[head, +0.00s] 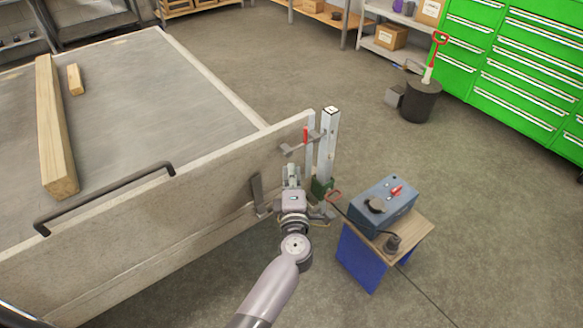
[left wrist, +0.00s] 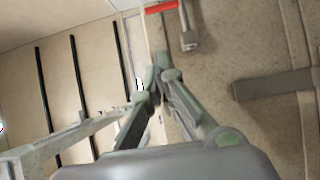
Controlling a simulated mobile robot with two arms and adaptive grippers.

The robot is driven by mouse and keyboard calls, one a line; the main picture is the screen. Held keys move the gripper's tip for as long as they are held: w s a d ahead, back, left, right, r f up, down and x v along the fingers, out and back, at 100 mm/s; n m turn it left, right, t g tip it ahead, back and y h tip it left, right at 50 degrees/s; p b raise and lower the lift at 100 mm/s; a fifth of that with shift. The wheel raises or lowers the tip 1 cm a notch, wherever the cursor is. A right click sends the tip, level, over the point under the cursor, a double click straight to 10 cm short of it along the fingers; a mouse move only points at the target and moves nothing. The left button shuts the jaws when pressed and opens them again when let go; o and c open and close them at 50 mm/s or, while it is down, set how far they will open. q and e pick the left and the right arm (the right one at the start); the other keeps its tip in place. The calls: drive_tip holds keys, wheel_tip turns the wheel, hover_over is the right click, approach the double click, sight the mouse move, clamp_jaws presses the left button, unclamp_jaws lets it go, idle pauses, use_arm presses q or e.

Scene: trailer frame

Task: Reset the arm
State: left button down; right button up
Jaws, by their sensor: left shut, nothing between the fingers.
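My left arm reaches up from the bottom middle of the head view. Its gripper (head: 292,174) is in front of the trailer's end panel (head: 215,178), left of an upright metal post (head: 328,145). In the left wrist view, the left gripper's fingers (left wrist: 161,68) come together at the tips, with nothing seen between them. A red-handled latch (head: 305,136) is on the panel near the post, above the gripper; its red handle also shows in the wrist view (left wrist: 160,7). I cannot tell whether the gripper touches the panel. My right gripper is not in view.
A blue-grey box (head: 384,205) sits on a small wooden-topped stand (head: 414,238) right of the gripper. A black handle bar (head: 105,196) is on the panel. Wooden beams (head: 53,125) lie on the trailer bed. Green drawers (head: 515,65) stand far right. Floor between is mostly open.

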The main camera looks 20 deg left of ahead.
use_arm(q)
drive_tip(key=s+d+f+m+g+h, duration=0.15)
drive_tip(key=s+f+m, duration=0.45)
drive_tip(key=f, duration=0.6)
drive_tip(key=s+f+m+g+h, duration=0.3)
drive_tip(key=s+f+m, duration=0.25)
drive_tip(key=f, duration=0.55)
drive_tip(key=s+d+f+m+g+h, duration=0.1)
drive_tip(key=s+f+m+g+h, duration=0.15)
drive_tip(key=s+f+m, duration=0.65)
drive_tip(key=s+a+f+m+g, duration=0.1)
drive_tip(key=s+a+f+g, duration=0.2)
drive_tip(key=s+f, duration=0.3)
drive_tip(key=s+a+f+m+g+y, duration=0.1)
drive_tip(key=s+a+f+g, duration=0.2)
drive_tip(key=s, duration=1.1)
drive_tip(key=s+a+f+m+g, duration=0.1)
drive_tip(key=s+a+f+g, duration=0.2)
drive_tip(key=s+f, duration=0.7)
drive_tip(key=shift+s+a, duration=0.55)
drive_tip(key=shift+a, duration=0.3)
drive_tip(key=shift+m, duration=0.25)
